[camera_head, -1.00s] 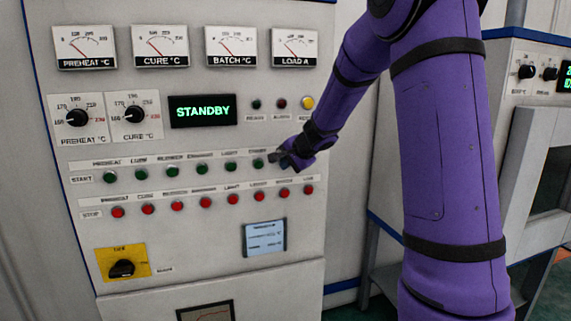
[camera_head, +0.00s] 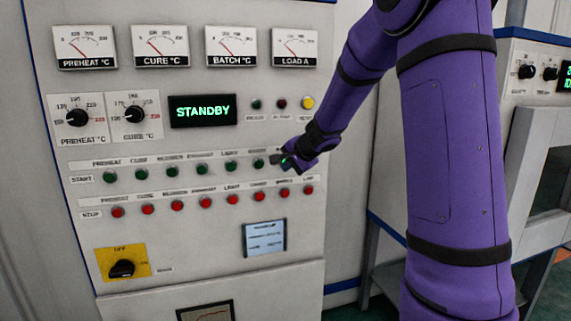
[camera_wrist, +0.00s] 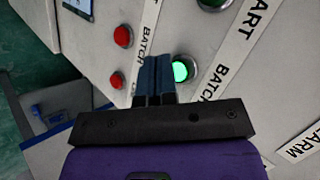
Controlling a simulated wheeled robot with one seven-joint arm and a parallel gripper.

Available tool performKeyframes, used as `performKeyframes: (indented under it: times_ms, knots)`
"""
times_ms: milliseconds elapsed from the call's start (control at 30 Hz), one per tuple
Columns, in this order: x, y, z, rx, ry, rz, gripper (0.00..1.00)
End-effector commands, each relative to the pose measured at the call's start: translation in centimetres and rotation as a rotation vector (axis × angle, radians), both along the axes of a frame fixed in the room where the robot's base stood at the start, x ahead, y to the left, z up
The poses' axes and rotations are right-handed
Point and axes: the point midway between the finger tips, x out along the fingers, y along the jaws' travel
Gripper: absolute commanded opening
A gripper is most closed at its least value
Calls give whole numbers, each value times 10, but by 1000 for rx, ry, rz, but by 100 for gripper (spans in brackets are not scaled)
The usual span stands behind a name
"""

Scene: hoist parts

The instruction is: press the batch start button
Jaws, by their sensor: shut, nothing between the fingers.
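The green batch start button (camera_wrist: 181,71) is lit bright in the wrist view, in a metal ring beside a BATCH label (camera_wrist: 228,75). My gripper (camera_wrist: 155,62) is shut and empty. Its dark fingertips overlap the left edge of the button in that view; I cannot tell whether they touch it. In the head view my gripper (camera_head: 275,159) is at the right part of the green START row, and a small green glow shows by its fingers. The gripper hides most of this button there.
The panel display (camera_head: 203,111) reads STANDBY. A row of red STOP buttons (camera_head: 205,201) runs just below the green row. Other green buttons (camera_head: 231,166) are to the left. A yellow plate with a black rotary switch (camera_head: 122,267) is lower left.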

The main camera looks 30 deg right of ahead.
Motion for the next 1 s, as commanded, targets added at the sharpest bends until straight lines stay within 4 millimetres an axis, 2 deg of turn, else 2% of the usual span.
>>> performKeyframes:
  times_ms: [233,733,1000]
  knots:
    - [-4,1,0,0,0,0,0]
    - [-44,12,0,0,0,0,0]
    - [-48,14,0,0,0,0,0]
